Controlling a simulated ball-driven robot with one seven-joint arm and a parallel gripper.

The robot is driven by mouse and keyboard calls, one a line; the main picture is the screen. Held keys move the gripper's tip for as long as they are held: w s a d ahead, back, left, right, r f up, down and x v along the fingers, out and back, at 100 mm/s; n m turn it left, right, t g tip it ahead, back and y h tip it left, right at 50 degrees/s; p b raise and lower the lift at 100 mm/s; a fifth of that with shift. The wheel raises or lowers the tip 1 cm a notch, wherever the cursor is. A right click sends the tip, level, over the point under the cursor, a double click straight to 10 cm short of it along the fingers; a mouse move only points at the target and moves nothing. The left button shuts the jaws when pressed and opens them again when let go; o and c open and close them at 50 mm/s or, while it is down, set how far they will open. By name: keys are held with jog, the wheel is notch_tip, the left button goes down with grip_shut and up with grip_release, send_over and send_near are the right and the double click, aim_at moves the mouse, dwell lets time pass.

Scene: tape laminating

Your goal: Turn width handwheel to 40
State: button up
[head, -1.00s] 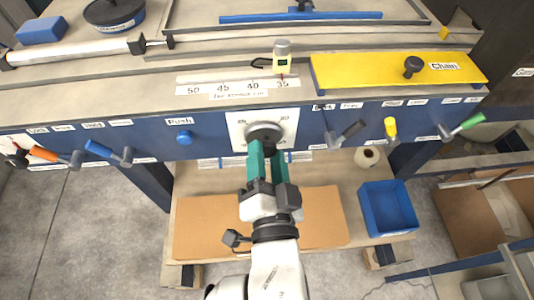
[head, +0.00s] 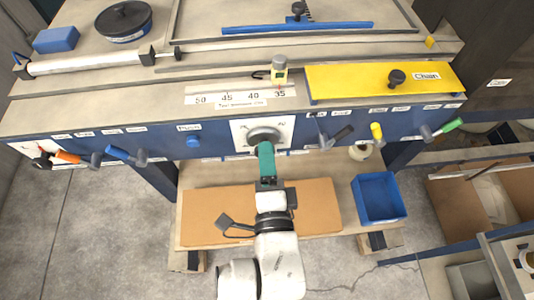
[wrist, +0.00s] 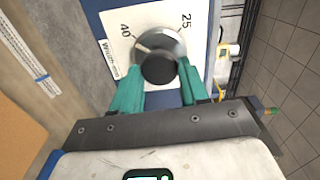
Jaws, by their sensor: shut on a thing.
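The width handwheel (head: 264,135) is a round grey knob on a white dial plate (head: 244,131) on the blue front panel. In the wrist view the handwheel (wrist: 172,43) has a dark hub and a light pointer line aimed toward the printed 40, with 25 at the upper right. My gripper (head: 265,150) has teal fingers, which in the wrist view (wrist: 159,78) sit on both sides of the hub, shut on it. In the head view the fingers overlap, and they hide the lower part of the handwheel.
A blue push button (head: 193,141) and a black-handled lever (head: 337,135) flank the dial. A blue bin (head: 379,198) and cardboard (head: 318,205) lie below.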

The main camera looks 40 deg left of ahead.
jog(key=shift+f+m, duration=0.2)
jog(key=shift+m, duration=0.2)
jog(key=o, duration=1)
jog(key=shift+r, duration=0.15)
jog(key=shift+o, duration=0.2)
jog(key=b+v, duration=0.3)
jog(key=v, duration=0.8)
jog(key=shift+w, duration=0.1)
